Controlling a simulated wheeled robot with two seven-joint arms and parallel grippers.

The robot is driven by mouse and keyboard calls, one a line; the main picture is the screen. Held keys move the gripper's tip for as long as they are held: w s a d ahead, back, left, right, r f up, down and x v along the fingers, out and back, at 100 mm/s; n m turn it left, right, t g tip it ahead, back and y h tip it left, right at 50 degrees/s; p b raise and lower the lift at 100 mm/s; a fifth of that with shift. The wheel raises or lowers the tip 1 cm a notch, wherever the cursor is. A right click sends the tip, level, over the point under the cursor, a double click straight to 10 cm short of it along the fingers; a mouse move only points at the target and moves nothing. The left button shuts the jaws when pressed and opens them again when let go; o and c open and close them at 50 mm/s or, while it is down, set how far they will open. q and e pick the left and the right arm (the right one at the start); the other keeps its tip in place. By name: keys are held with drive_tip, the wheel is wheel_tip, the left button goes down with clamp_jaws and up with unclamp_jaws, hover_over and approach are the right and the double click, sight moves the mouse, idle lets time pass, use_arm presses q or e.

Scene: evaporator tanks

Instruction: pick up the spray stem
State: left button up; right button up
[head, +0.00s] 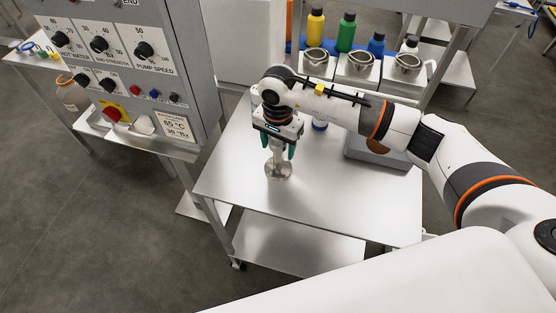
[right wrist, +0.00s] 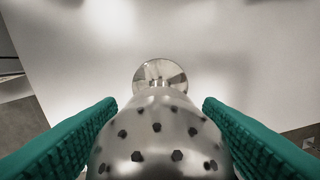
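The spray stem (head: 278,169) is a shiny metal piece standing upright on its round foot on the steel table. In the right wrist view its ball head (right wrist: 160,140) has several dark holes, and the round foot (right wrist: 160,73) shows beyond it. My right gripper (head: 279,148) points down over the spray stem. Its teal ridged fingers stand wide apart, one on each side of the ball head, with a narrow gap visible. The top of the stem is hidden by the gripper in the head view. My left gripper is not in view.
The steel table (head: 325,215) is bare in front. A grey bin (head: 375,152) with a brown round thing stands behind my right arm. A control panel (head: 118,60) rises at the left. Metal cups (head: 361,62) and coloured bottles (head: 346,32) stand on a shelf behind.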

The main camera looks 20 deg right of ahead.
clamp_jaws()
